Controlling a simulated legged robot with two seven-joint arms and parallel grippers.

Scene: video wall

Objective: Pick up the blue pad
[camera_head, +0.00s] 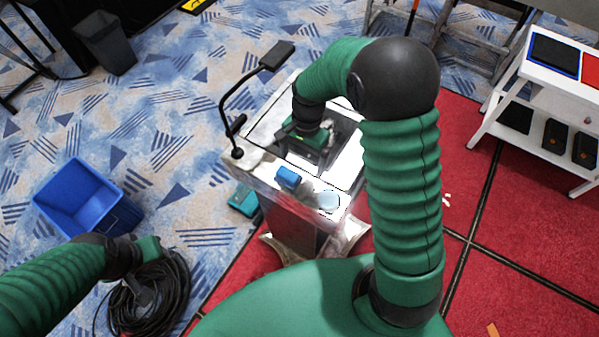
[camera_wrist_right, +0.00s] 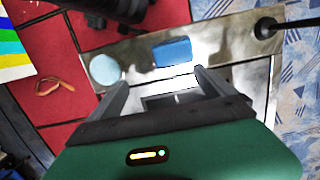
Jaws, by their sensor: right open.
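The blue pad (camera_head: 288,177) lies on the shiny metal top of a narrow stand (camera_head: 262,163), near its front edge. It also shows in the right wrist view (camera_wrist_right: 172,52), just beyond the fingertips and between their lines. My right gripper (camera_head: 302,145) is above the stand, behind the pad in the head view. In the wrist view its two fingers (camera_wrist_right: 160,80) are spread apart with nothing between them. My left gripper (camera_head: 148,250) is low at the left by a coil of black cable; its fingers cannot be made out.
A pale blue round disc (camera_head: 329,201) lies beside the pad. A black gooseneck (camera_head: 222,105) rises from the stand's left side. A blue bin (camera_head: 82,200) and the cable coil (camera_head: 155,300) are on the floor at left. A white shelf cart (camera_head: 545,100) stands at right.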

